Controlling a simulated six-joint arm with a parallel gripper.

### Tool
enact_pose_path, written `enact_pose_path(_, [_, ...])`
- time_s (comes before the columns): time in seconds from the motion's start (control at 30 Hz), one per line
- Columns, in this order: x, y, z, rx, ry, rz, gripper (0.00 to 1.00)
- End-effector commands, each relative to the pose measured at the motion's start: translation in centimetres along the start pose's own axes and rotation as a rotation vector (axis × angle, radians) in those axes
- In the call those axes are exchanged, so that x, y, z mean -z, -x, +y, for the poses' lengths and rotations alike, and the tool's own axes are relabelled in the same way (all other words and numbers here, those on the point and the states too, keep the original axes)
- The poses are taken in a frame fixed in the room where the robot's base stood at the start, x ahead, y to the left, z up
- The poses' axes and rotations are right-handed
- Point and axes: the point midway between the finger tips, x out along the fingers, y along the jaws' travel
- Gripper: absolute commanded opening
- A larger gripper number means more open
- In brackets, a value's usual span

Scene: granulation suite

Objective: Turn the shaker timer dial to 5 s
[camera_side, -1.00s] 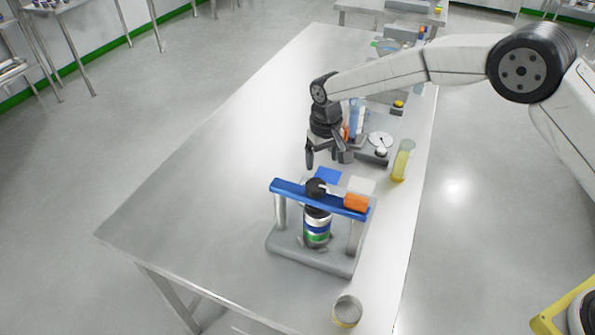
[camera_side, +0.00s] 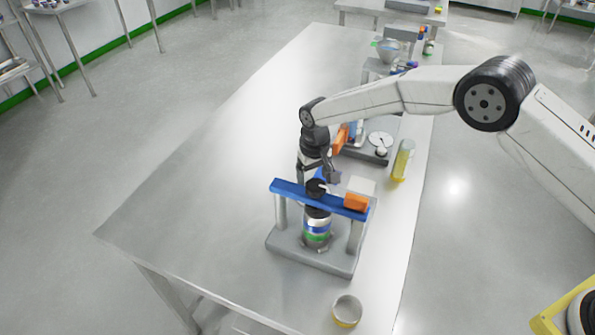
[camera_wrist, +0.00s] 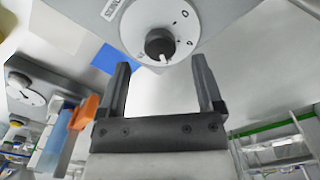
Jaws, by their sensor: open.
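The sieve shaker has a grey base (camera_side: 290,256), a blue crossbar (camera_side: 290,192) and a banded sieve stack (camera_side: 317,229). In the wrist view a white round dial face (camera_wrist: 129,30) with a black knob (camera_wrist: 157,42) sits on a grey panel. The knob's white pointer points down in the picture, towards my gripper. The printed marks are too small to read surely. My gripper (camera_wrist: 160,66) is open and empty; the knob shows between and just beyond its fingertips, with no visible contact. In the side view my gripper (camera_side: 318,178) is just behind the crossbar, and the dial is hidden.
A grey device with a white disc (camera_side: 380,139) stands behind, near an orange item (camera_side: 340,140). A yellow-green bottle (camera_side: 403,162) is at right. A small round tin (camera_side: 347,311) stands in front. The table's left side (camera_side: 190,190) is clear.

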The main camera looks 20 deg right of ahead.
Motion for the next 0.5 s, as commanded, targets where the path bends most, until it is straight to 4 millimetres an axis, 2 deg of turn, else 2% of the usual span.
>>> enact_pose_path(0.2, [0.0, -2.4, 0.0, 0.000, 0.000, 0.000, 0.85])
enact_pose_path(0.5, [0.0, -3.3, 0.0, 0.000, 0.000, 0.000, 0.85])
